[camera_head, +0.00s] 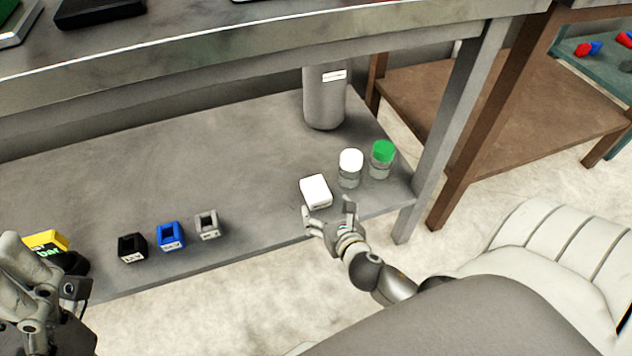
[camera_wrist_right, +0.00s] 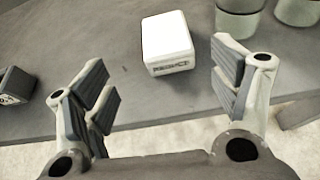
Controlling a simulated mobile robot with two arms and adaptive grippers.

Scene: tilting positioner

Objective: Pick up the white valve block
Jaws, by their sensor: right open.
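The white valve block (camera_head: 316,190) lies on the grey lower shelf near its front edge. In the right wrist view the block (camera_wrist_right: 167,42) has a dark marking on its near side. My right gripper (camera_head: 328,214) is open and empty at the shelf's front edge, just short of the block. In the wrist view the block stands ahead, between the lines of the two spread fingers (camera_wrist_right: 160,78), and apart from both. My left gripper (camera_head: 32,285) is partly in view at the lower left, and its jaws are unclear.
A white-capped jar (camera_head: 350,168) and a green-capped jar (camera_head: 382,159) stand right of the block. A grey canister (camera_head: 324,98) stands behind. Grey (camera_head: 208,225), blue (camera_head: 171,236) and black (camera_head: 132,248) blocks sit to the left. The upper bench (camera_head: 250,58) overhangs the shelf; a leg (camera_head: 455,120) stands at right.

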